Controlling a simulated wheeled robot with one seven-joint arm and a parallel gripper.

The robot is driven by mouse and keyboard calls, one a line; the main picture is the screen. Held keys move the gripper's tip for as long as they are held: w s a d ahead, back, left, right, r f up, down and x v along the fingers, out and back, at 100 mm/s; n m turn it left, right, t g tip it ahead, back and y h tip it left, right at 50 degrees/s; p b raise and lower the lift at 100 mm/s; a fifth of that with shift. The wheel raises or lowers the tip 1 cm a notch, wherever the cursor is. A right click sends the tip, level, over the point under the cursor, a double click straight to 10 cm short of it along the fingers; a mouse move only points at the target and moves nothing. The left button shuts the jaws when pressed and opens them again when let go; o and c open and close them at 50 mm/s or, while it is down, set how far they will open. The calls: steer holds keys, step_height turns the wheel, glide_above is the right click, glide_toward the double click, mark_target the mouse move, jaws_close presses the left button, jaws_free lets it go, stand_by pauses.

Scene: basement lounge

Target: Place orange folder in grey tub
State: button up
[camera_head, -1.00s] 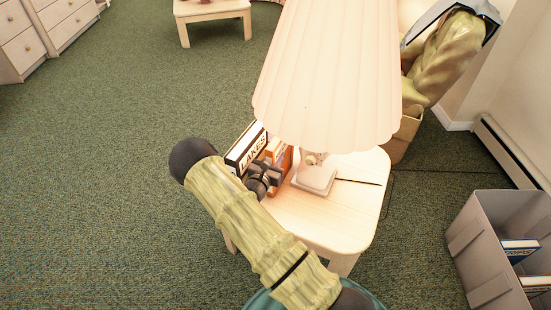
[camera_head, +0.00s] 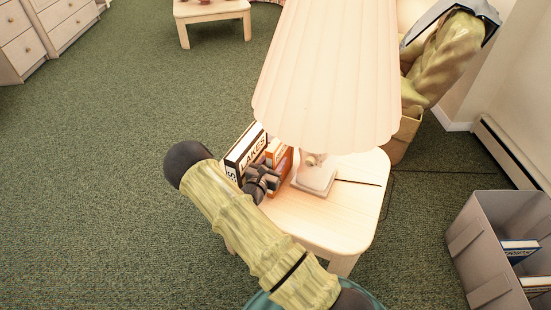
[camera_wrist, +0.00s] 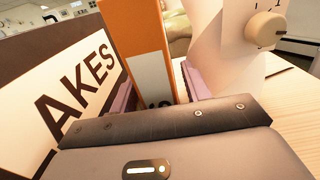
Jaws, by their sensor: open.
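The orange folder (camera_head: 284,158) stands upright on the small wooden table, between a dark "LAKES" binder and the lamp base. It also shows in the wrist view (camera_wrist: 146,32), orange with a pale label. My gripper (camera_head: 266,180) is at the folder's near end. In the wrist view the gripper's open pink fingers (camera_wrist: 158,90) are on either side of the folder's lower part; whether they touch it I cannot tell. The grey tub (camera_head: 474,245) stands on the carpet at the right, open at the top, with several books inside.
The "LAKES" binder (camera_head: 246,150) stands close on the left of the folder. The lamp's wide shade (camera_head: 328,75) overhangs the table (camera_head: 330,232), and its base (camera_head: 315,182) is close on the right. Bare carpet lies between table and tub.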

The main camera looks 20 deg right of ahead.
steer(key=v, duration=1)
steer(key=shift+s+a, duration=0.2)
steer(key=shift+r, duration=0.1)
steer(key=s+d+r+m+g+y, duration=0.1)
steer(key=s+d+r+m+g, duration=0.25)
steer(key=s+m+g, duration=0.4)
steer(key=s+d+r+m+g+y, duration=0.1)
steer(key=s+d+r+m+g, duration=0.25)
steer(key=s+m+g, duration=0.4)
steer(key=s+a+r+m+t+y, duration=0.4)
steer(key=a+r+m+y, duration=0.3)
steer(key=r+m+y, duration=0.3)
steer(key=shift+a+m+t+y, duration=0.25)
steer(key=shift+m+t+y, duration=0.15)
steer(key=shift+m, duration=0.6)
steer(key=shift+o, duration=0.4)
